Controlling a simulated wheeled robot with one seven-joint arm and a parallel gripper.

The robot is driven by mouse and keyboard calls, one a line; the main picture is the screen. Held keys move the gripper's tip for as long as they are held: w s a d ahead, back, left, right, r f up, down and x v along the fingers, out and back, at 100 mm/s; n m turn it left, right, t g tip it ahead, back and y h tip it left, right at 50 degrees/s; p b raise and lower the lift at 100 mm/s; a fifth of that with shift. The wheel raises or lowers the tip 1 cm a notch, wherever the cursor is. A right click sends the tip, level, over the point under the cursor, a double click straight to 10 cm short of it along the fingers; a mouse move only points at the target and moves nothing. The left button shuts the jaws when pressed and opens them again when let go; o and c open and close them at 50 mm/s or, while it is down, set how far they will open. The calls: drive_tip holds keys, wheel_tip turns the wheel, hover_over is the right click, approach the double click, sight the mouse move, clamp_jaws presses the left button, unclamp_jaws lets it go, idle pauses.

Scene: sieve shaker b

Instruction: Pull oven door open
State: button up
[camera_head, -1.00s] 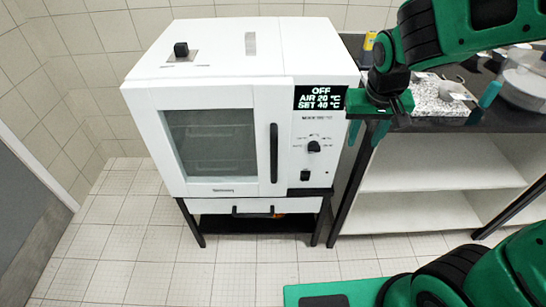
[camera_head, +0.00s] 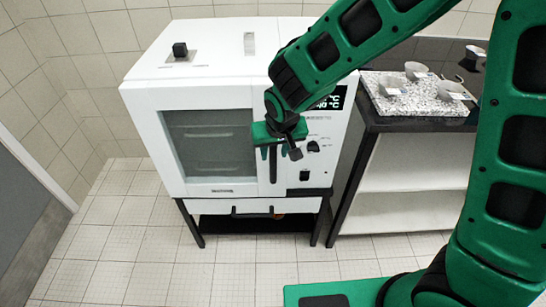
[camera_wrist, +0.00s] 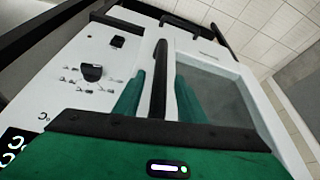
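The white oven (camera_head: 225,92) stands at centre on a dark frame. Its door (camera_head: 225,191), with a dark window, looks closed. The black vertical door handle (camera_head: 273,174) is at the door's right edge, partly covered by my gripper (camera_head: 269,154). In the wrist view the handle (camera_wrist: 158,75) runs between the two green fingers of my gripper (camera_wrist: 158,97), one on each side. The fingers are apart, and a gap shows on the left side of the handle. I cannot tell whether the right finger touches it.
A knob (camera_head: 313,146) and a display (camera_head: 335,98) are right of the handle, close to my gripper. A dark-topped bench (camera_head: 400,123) with a speckled slab (camera_head: 420,103) and small bowls stands at right. The tiled floor (camera_head: 130,250) at front left is clear.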

sight(273, 158)
drive_tip(key=shift+x, duration=2.25)
drive_tip(key=shift+c, duration=0.2)
drive_tip(key=shift+s, duration=0.1)
clamp_jaws()
